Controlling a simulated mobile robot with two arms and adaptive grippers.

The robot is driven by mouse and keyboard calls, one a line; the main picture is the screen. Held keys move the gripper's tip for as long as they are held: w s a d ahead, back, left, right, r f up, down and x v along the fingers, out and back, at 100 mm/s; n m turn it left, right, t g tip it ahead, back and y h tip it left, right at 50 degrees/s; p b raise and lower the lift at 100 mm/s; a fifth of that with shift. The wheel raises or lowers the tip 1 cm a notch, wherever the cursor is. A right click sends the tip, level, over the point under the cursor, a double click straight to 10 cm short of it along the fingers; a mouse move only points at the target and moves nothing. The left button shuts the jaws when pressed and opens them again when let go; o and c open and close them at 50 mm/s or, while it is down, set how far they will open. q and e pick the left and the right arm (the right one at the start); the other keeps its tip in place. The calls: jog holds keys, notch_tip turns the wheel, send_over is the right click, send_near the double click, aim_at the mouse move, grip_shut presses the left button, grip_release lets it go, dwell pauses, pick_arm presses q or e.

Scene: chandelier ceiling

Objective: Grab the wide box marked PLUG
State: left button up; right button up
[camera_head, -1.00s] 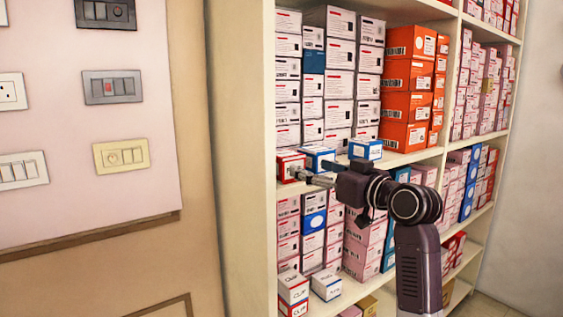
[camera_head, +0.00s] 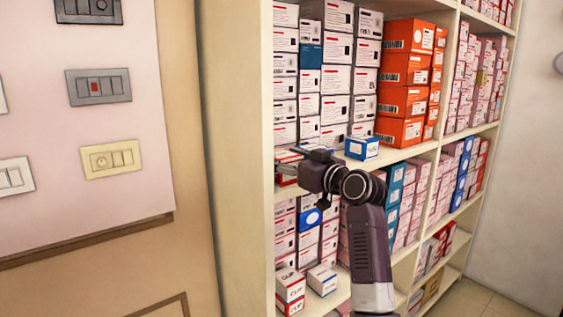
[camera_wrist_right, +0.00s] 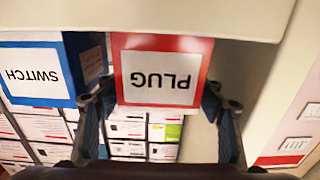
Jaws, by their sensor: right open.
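The PLUG box (camera_wrist_right: 160,75) has a red front with a white label, upside down in the right wrist view. In the head view its red front (camera_head: 287,156) shows partly at the left end of a shelf. My right gripper (camera_wrist_right: 155,103) is open, with one finger at each side of the box front. I cannot tell whether the fingers touch it. In the head view, my wrist hides much of the box. My left gripper is not in view.
A blue SWITCH box (camera_wrist_right: 35,75) stands close beside the PLUG box. Another blue and white box (camera_head: 361,148) stands farther right. Stacked white boxes (camera_head: 337,80) and orange boxes (camera_head: 403,100) fill the shelf behind. The shelf's side panel (camera_head: 240,150) is close on the left.

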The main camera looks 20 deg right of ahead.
jog(key=shift+w, duration=0.1)
jog(key=c, duration=1)
